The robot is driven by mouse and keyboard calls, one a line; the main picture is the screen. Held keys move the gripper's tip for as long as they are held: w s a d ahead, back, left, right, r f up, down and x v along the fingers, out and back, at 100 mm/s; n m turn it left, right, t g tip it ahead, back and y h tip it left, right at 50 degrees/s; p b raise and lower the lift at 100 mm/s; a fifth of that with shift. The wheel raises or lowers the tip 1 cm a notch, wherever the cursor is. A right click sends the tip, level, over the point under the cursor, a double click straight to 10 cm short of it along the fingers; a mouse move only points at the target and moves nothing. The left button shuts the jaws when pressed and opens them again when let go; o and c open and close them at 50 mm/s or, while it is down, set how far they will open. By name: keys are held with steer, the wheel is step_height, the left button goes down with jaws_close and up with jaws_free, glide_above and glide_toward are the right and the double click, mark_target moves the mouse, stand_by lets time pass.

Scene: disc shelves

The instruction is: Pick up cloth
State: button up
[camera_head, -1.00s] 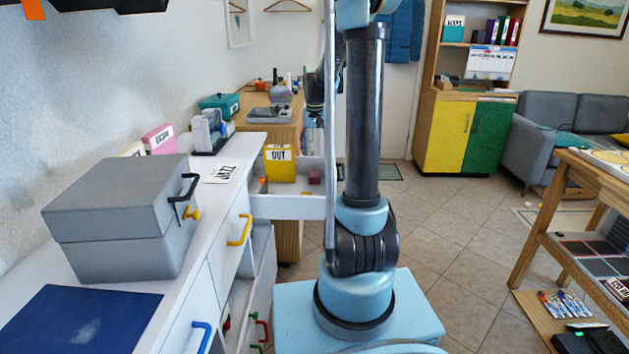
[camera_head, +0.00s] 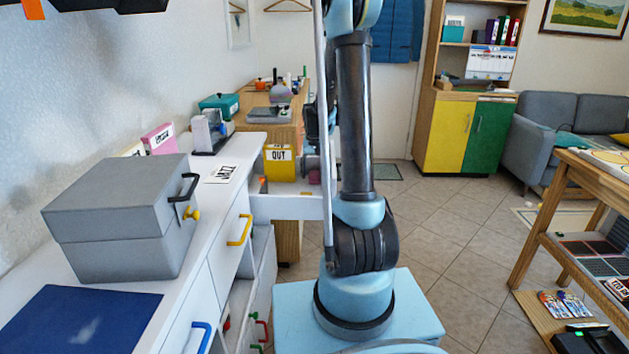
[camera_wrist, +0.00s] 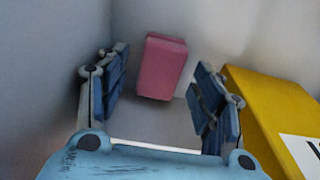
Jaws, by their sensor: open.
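A small pink block-like thing (camera_wrist: 162,67), possibly the folded cloth, lies in the corner of a white drawer; I cannot tell its material. It also shows in the head view (camera_head: 315,177) beside my arm. My gripper (camera_wrist: 157,95) is open and empty above the drawer. Its two blue-padded fingers stand apart, with the pink thing visible between and beyond them. I see no clear contact. In the head view my gripper is mostly hidden behind my arm.
A yellow box (camera_wrist: 268,105) marked OUT stands close to the right finger; it also shows in the head view (camera_head: 279,168). The open white drawer (camera_head: 287,207) has walls close around the gripper. A grey box (camera_head: 120,215) sits on the white cabinet.

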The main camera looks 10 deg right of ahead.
mark_target(315, 174)
steer(key=shift+f, duration=0.8)
steer(key=c, duration=1.1)
steer(key=shift+c, duration=0.2)
step_height(315, 174, up, 7)
steer(key=s+a, duration=0.2)
steer(key=s, duration=0.3)
steer(key=s+a, duration=0.1)
steer(key=s, duration=0.5)
steer(key=s+a, duration=0.2)
steer(key=s, duration=0.4)
steer(key=shift+a, duration=0.35)
